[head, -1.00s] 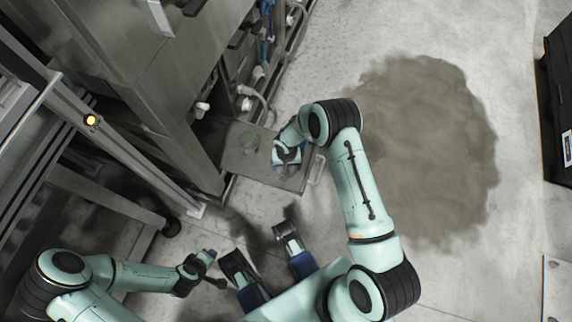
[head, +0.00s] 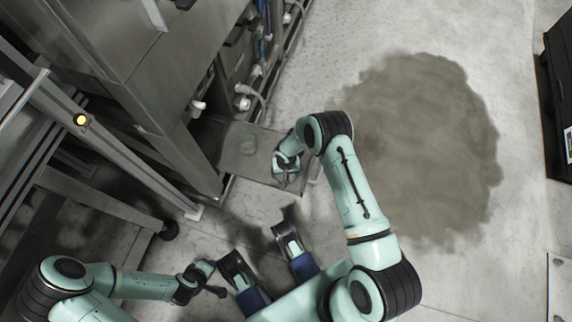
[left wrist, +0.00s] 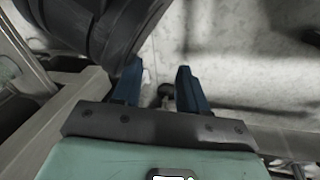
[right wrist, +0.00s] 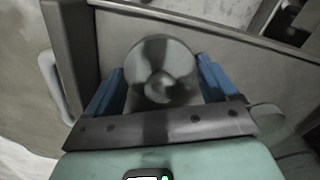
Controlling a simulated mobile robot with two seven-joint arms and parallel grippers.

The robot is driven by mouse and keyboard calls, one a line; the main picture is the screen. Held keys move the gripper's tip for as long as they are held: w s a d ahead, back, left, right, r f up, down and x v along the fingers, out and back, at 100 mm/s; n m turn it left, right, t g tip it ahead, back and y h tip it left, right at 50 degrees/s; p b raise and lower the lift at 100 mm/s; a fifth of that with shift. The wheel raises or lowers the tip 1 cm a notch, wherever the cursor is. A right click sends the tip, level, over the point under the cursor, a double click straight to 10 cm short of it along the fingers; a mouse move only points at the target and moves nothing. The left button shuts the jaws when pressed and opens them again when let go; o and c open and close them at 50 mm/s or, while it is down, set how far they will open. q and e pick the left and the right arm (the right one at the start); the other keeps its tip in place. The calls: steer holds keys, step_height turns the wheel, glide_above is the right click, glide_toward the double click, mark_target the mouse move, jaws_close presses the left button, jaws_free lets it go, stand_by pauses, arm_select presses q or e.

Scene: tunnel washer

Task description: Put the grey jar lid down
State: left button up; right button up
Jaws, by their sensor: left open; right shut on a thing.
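The grey jar lid (right wrist: 158,62) is a round disc with a knob in its middle, seen in the right wrist view. My right gripper (right wrist: 160,78) is shut on it, with a blue finger on either side. In the head view the right gripper (head: 286,176) is over the right part of a low grey-brown surface (head: 228,163); the gap beneath the lid is hard to judge. My left gripper (left wrist: 160,72) is open and empty in the left wrist view. It also shows small at the lower left in the head view (head: 214,279).
A faint greenish round thing (head: 248,146) stands on the low surface, left of the right gripper. The steel machine (head: 150,90) with hoses rises at the left. A dark wet-looking patch (head: 415,150) covers the open floor to the right.

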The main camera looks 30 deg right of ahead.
steer(key=shift+f, duration=0.15)
steer(key=o, duration=0.8)
step_height(320, 180, up, 6)
steer(key=shift+r+p, duration=0.25)
steer(key=shift+p, duration=0.8)
step_height(320, 180, up, 4)
steer(key=shift+r+p, duration=0.25)
steer(key=shift+p, duration=0.3)
arm_select(q)
steer(key=shift+h, duration=0.3)
steer(key=r, duration=0.1)
steer(key=d+r, duration=0.1)
steer(key=r, duration=0.1)
steer(key=d+r, duration=0.1)
steer(key=shift+r, duration=0.4)
arm_select(e)
steer(key=s+a, duration=0.2)
steer(key=s, duration=0.4)
steer(key=s+a+t+y, duration=0.1)
steer(key=s+a, duration=0.1)
steer(key=s, duration=0.4)
steer(key=s+a+t+y, duration=0.1)
steer(key=s+a, duration=0.1)
steer(key=s, duration=0.4)
steer(key=shift+a+r+n, duration=0.1)
steer(key=shift+a+n, duration=0.05)
steer(key=shift+n, duration=0.15)
